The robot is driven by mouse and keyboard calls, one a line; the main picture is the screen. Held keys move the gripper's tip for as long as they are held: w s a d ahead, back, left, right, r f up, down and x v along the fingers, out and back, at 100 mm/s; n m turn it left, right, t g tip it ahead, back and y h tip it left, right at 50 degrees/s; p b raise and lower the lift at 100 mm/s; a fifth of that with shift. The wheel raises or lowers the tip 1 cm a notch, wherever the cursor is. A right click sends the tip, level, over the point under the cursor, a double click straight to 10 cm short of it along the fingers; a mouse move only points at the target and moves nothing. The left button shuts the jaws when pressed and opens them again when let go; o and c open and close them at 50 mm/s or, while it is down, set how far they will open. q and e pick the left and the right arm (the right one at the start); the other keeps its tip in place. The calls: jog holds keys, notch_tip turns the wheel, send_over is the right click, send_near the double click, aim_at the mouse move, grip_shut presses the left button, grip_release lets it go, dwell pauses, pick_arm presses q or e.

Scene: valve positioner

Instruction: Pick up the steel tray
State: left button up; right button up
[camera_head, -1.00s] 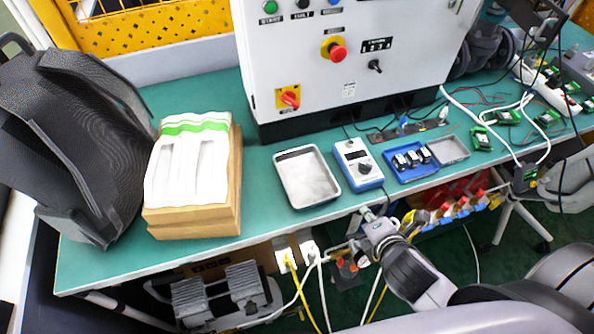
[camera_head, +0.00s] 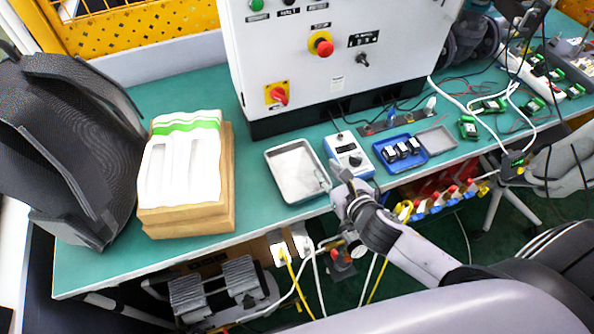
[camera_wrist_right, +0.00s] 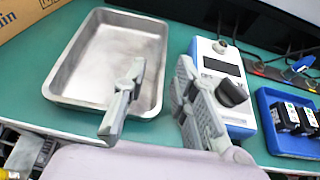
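The steel tray (camera_head: 293,172) is a shallow, empty rectangular metal pan lying flat on the green bench, left of the blue-and-white meter. It also shows in the right wrist view (camera_wrist_right: 115,58). My right gripper (camera_head: 335,182) is at the tray's front right corner. In the right wrist view its fingers (camera_wrist_right: 158,78) are apart. One finger overlaps the tray's inside and the other is just outside the right rim, beside the meter. Whether the fingers touch the rim, I cannot tell. My left gripper is not in view.
The meter (camera_head: 350,155) stands close right of the tray. Beyond it are a blue tray (camera_head: 401,168) with small modules and a smaller grey tray (camera_head: 435,139). A white control cabinet (camera_head: 340,60) stands behind. A cardboard box (camera_head: 190,222) sits to the left.

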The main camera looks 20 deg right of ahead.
aim_at(315, 159)
jog(key=p+x, duration=0.1)
jog(key=x, duration=0.7)
jog(key=shift+w+d, duration=0.1)
jog(key=shift+c, duration=0.3)
grip_shut()
dwell(0.4)
